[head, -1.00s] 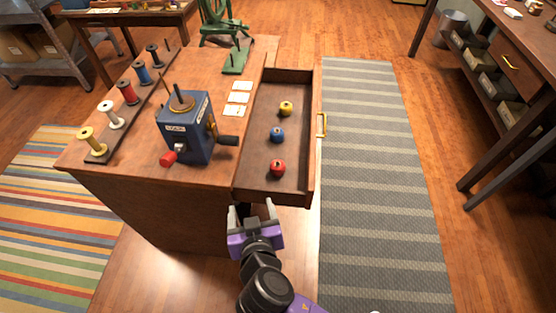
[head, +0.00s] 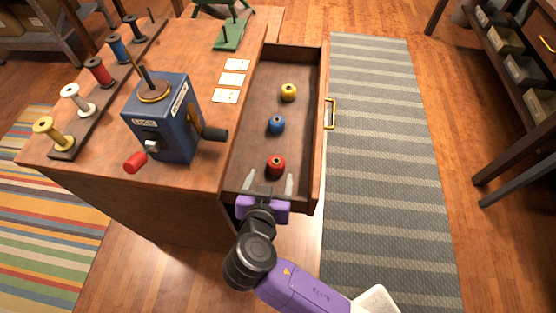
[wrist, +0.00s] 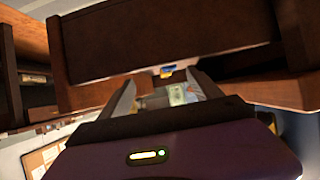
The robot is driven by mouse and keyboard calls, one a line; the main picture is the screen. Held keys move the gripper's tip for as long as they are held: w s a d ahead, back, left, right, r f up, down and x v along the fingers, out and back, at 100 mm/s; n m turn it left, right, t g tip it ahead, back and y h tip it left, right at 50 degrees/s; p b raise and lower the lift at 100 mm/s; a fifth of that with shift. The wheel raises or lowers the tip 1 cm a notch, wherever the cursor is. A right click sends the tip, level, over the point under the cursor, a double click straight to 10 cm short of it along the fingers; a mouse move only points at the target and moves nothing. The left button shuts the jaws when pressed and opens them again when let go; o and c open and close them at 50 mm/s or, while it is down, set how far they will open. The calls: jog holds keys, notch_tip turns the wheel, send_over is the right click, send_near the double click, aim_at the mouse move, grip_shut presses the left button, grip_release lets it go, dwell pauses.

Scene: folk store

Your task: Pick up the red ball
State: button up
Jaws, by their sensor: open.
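The red ball (head: 276,166) lies near the front end of the open drawer (head: 314,165) in the head view. It is round, with a dark spot on top. My gripper (head: 270,180) is open and empty over the near end of the drawer. In the head view its two fingertips appear just in front of the red ball, with a gap between them; the height above the drawer floor is hard to tell. In the wrist view my gripper (wrist: 165,88) is spread open towards a brown wooden panel (wrist: 165,40), and I cannot make out the red ball there.
A blue ball (head: 277,124) and a yellow ball (head: 289,92) lie farther back in the drawer. A blue box with a crank (head: 180,135) and a rack of spools (head: 77,135) stand on the bench at left. Striped carpet (head: 380,180) lies clear at right.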

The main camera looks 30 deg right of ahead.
aim_at(277, 159)
jog(key=shift+x, duration=1.95)
jog(key=x, duration=0.5)
jog(key=shift+s+f, duration=0.1)
jog(key=shift+c, duration=0.2)
jog(key=c, duration=1.3)
jog(key=shift+c, duration=0.2)
